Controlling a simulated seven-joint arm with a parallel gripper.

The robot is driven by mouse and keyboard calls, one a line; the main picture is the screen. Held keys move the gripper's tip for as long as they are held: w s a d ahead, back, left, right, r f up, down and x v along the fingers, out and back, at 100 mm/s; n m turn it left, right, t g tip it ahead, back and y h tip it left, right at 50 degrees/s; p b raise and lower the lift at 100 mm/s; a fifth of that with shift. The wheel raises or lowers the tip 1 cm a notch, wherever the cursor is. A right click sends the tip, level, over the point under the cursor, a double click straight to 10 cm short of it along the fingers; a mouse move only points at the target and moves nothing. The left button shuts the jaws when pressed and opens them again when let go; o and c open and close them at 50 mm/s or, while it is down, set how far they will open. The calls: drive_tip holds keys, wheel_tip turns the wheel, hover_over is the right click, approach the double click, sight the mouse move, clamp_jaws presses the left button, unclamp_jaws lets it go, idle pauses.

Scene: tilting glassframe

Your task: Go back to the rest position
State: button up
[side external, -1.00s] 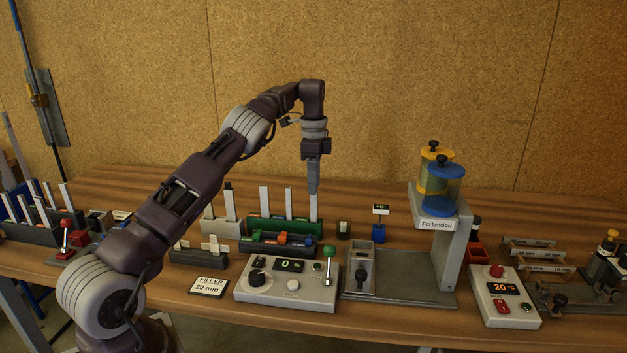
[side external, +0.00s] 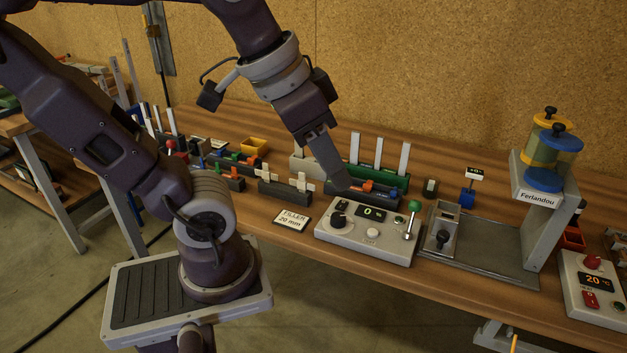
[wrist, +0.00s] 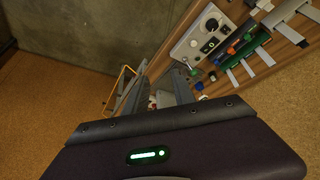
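My gripper (side external: 346,188) is in the side external view, tilted down and to the right, with its fingers in front of the green rack and above the control box. In the wrist view my gripper (wrist: 152,92) shows two grey fingers apart, and I see nothing held between them. Three white strips (side external: 379,152) stand upright in the green rack (side external: 392,182), clear of my gripper. The fingers hide part of the racks behind them.
A grey control box (side external: 366,238) with a green-knobbed lever is below my gripper. The Ferlandou stand (side external: 543,215) with yellow and blue canisters is to the right. A filler sign (side external: 292,219) lies near the table's front edge. Floor is open in front of the table.

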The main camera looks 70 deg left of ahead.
drive_tip(key=s+f, duration=0.2)
drive_tip(key=shift+s+d+f, duration=0.2)
drive_tip(key=shift+s+f, duration=0.05)
drive_tip(key=shift+s, duration=0.1)
idle(0.9)
